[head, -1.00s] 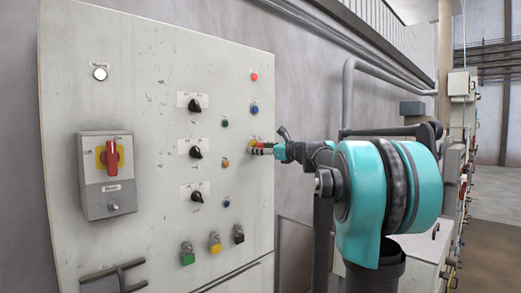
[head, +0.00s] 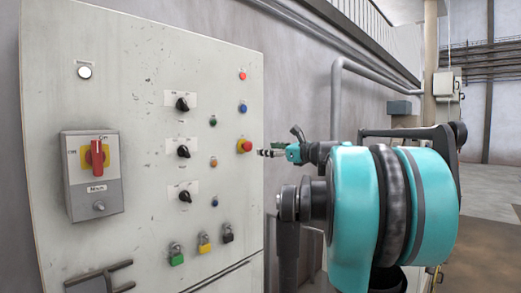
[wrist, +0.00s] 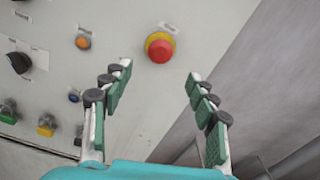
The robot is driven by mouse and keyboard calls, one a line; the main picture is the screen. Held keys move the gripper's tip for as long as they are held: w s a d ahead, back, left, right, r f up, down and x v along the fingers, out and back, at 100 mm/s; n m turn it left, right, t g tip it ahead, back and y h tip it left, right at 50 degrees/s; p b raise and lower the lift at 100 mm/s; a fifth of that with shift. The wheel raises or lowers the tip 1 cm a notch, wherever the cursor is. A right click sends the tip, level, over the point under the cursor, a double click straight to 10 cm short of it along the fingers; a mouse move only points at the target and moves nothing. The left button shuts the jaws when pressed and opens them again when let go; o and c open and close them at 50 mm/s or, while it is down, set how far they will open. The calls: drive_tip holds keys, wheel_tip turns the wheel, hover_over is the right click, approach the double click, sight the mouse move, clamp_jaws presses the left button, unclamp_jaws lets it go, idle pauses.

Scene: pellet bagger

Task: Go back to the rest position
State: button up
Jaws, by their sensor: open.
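My gripper (head: 266,153) is in front of the right edge of the grey control panel (head: 130,60) in the head view, seen small and from the side. In the wrist view my gripper (wrist: 158,90) has its two green-padded fingers spread wide with nothing between them. A red mushroom button on a yellow ring (wrist: 160,47) lies beyond the fingertips, apart from them. The same red button (head: 244,146) shows just left of my gripper in the head view.
The panel carries a red rotary switch (head: 97,156), black selector knobs (head: 183,152), small coloured buttons, and green, yellow and black padlock-like parts (head: 203,243) low down. A grey pipe (head: 337,100) runs up the wall behind my arm. Open floor (head: 490,190) shows at the right.

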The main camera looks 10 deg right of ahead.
drive_tip(key=shift+s+d, duration=0.4)
drive_tip(key=shift+s, duration=0.2)
